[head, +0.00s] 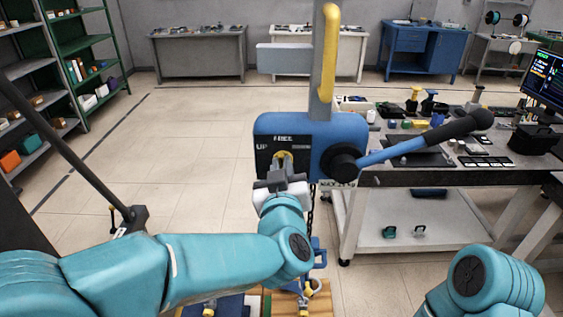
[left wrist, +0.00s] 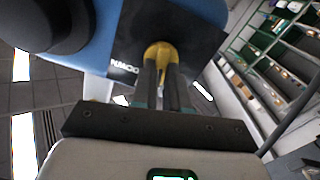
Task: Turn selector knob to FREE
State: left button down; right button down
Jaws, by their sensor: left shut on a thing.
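The blue lever hoist (head: 318,133) hangs in the middle of the head view, with a black label plate whose words FREE and UP show. The yellow selector knob (head: 283,160) sits on that plate. My left gripper (head: 283,172) is at the knob, its two fingers shut on it. In the left wrist view the yellow knob (left wrist: 160,52) shows between the dark fingers (left wrist: 161,85), beside the word DOWN. The knob's pointer is mostly hidden, so I cannot tell its setting. My right arm (head: 487,280) shows at the lower right; its gripper is out of view.
The hoist's blue lever handle (head: 420,142) with a black grip reaches right, over the workbench (head: 450,178). A yellow hook (head: 329,50) is above the hoist. A chain (head: 311,215) hangs below.

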pick_arm(q)
jog(key=shift+d+m+p, duration=0.1)
jog(key=shift+m+p, duration=0.4)
jog(key=shift+m, duration=0.7)
jog(key=shift+f, duration=0.1)
jog(key=c, duration=1.1)
grip_release()
jog(key=shift+c, duration=0.2)
jog(key=s+b, duration=0.3)
jog(key=s, duration=1.3)
jog(key=shift+s+b, duration=0.2)
jog(key=shift+b, duration=0.15)
